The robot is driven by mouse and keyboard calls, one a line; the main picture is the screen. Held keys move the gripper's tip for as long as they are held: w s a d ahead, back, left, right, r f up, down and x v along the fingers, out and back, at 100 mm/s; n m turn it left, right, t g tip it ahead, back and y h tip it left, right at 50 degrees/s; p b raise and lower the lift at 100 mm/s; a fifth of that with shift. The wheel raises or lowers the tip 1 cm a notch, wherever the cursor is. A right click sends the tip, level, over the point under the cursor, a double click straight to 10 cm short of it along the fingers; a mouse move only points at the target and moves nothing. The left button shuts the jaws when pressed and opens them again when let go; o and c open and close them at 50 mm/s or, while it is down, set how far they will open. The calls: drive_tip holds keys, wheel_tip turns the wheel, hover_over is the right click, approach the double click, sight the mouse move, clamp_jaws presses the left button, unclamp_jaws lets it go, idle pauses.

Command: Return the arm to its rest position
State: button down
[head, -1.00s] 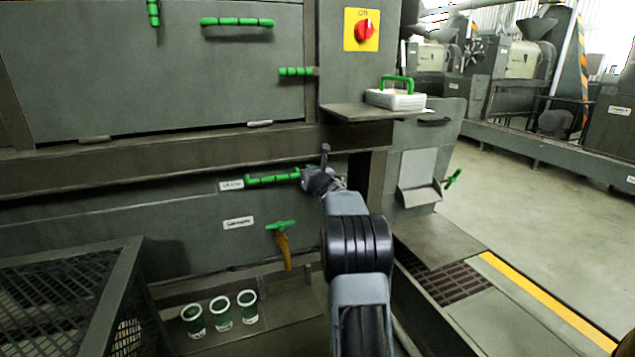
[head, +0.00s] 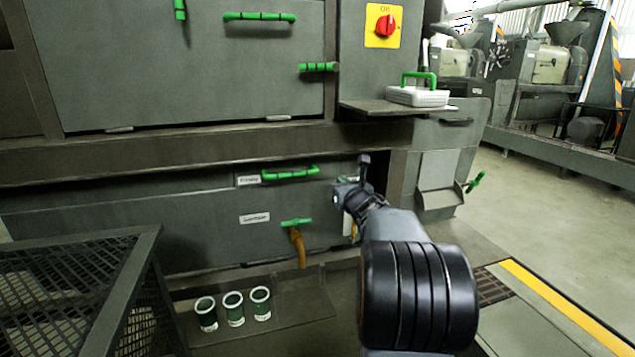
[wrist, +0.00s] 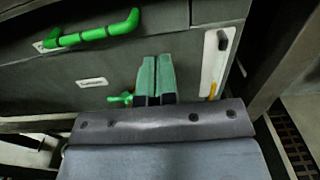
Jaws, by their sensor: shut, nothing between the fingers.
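My arm reaches up from the lower right of the head view, with its dark ribbed joint large in front. My gripper (head: 342,192) is at its far end, just right of and below the long green drawer handle (head: 290,173), and looks apart from it. In the wrist view my gripper (wrist: 155,62) shows two green fingers pressed together, with nothing between them. The same green handle (wrist: 95,33) lies to their upper left, clear of the fingers.
A green tap lever (head: 297,222) with an orange-brown spout is below the handle. Several green cups (head: 233,308) stand on the low ledge. A mesh-sided frame (head: 75,290) is at lower left. A shelf (head: 395,110) holds a white box (head: 418,97). Open floor lies right.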

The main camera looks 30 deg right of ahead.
drive_tip(key=shift+s+a, duration=0.1)
drive_tip(key=shift+s, duration=0.1)
drive_tip(key=s+a+r+m+g+p, duration=0.3)
drive_tip(key=a+r+m+p, duration=0.5)
drive_tip(key=p, duration=0.3)
drive_tip(key=s+a+r+m+g+p, duration=0.3)
drive_tip(key=a+r+m+p, duration=0.4)
drive_tip(key=m+p, duration=0.4)
drive_tip(key=s+a+r+m+g+y+p, duration=0.2)
drive_tip(key=s+a+r+m+g+p, duration=0.1)
drive_tip(key=s+a+r+m+p, duration=0.2)
drive_tip(key=s+a+r+m+g+y+p, duration=0.3)
drive_tip(key=s+a+m+p, duration=0.5)
drive_tip(key=s+p, duration=0.4)
wheel_tip(320, 180, up, 2)
drive_tip(key=shift+s+a+r+m+g+p, duration=0.15)
drive_tip(key=shift+s+a+m+g+p, duration=0.15)
drive_tip(key=shift+a+g+p, duration=0.7)
drive_tip(key=shift+d, duration=0.2)
